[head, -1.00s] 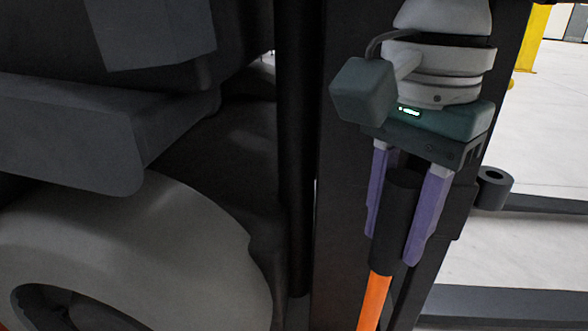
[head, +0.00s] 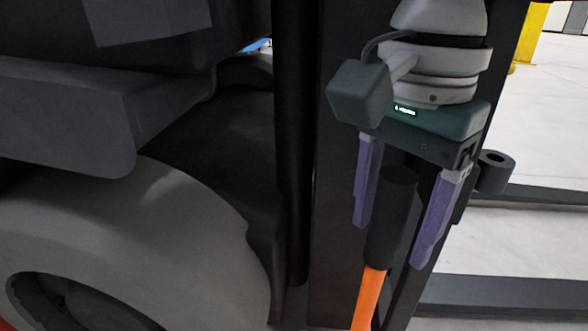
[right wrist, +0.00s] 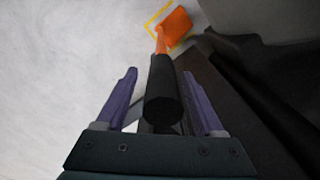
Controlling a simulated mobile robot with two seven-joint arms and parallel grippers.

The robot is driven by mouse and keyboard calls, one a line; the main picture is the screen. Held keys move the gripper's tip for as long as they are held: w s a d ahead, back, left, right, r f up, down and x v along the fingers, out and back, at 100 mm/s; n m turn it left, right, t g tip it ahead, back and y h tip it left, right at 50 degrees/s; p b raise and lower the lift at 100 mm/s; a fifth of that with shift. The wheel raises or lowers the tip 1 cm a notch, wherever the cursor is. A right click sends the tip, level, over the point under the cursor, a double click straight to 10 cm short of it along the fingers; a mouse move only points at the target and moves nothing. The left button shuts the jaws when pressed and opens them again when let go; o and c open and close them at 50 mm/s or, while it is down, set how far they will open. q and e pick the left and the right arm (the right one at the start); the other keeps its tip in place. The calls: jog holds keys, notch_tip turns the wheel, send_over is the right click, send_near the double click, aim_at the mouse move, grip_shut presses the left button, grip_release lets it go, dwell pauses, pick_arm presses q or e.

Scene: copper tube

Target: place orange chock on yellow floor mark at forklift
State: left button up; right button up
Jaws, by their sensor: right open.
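The orange chock (right wrist: 177,25) has a long orange rod with a black grip (head: 392,220). In the right wrist view its orange block is on the floor over the yellow floor mark (right wrist: 149,22), whose outline shows along some of its sides. Whether the block is fully inside cannot be told. My right gripper (head: 390,246) is open, with its purple fingers on either side of the black grip and gaps to it. It also shows in the right wrist view (right wrist: 158,74). The dark forklift (head: 70,110) stands at left in the head view. My left gripper is not in view.
The forklift's pale wheel (head: 150,230) and dark mast post (head: 293,150) are close to the left of my right gripper. A dark fork (head: 500,295) lies low at right. Pale floor (head: 540,120) is free at right, with a yellow post (head: 531,35) farther back.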

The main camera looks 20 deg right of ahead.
jog(key=shift+r, duration=0.15)
jog(key=shift+r+p, duration=0.35)
jog(key=shift+p, duration=0.05)
notch_tip(320, 180, up, 11)
jog(key=p, duration=0.5)
jog(key=shift+r+p, duration=0.2)
jog(key=shift+p, duration=0.15)
